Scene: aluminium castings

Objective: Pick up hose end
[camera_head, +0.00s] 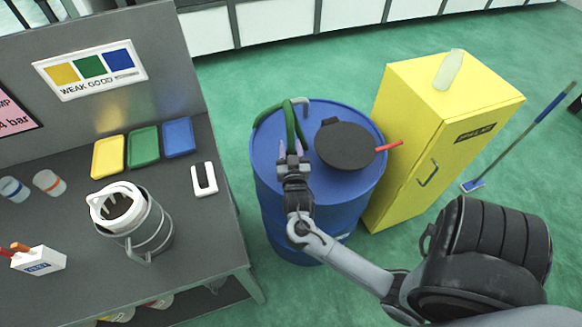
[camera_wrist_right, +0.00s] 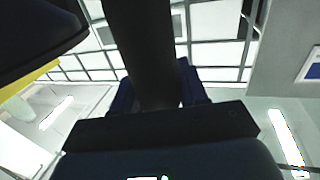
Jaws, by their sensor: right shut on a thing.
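A green hose (camera_head: 291,118) loops over the top of the blue barrel (camera_head: 265,172) at its back left. My right gripper (camera_head: 293,152) is over the barrel top, shut on the lower end of the hose. In the right wrist view a thick dark length, the hose (camera_wrist_right: 140,45), rises from between the fingers (camera_wrist_right: 155,105). The hose tip is hidden by the gripper. My left gripper is not in view.
A black round lid (camera_head: 346,146) with a red handle (camera_head: 388,146) lies on the barrel, right of my gripper. A yellow cabinet (camera_head: 425,135) with a bottle (camera_head: 448,70) on top stands behind right. A grey workbench (camera_head: 205,240) with a metal canister (camera_head: 150,225) is at left.

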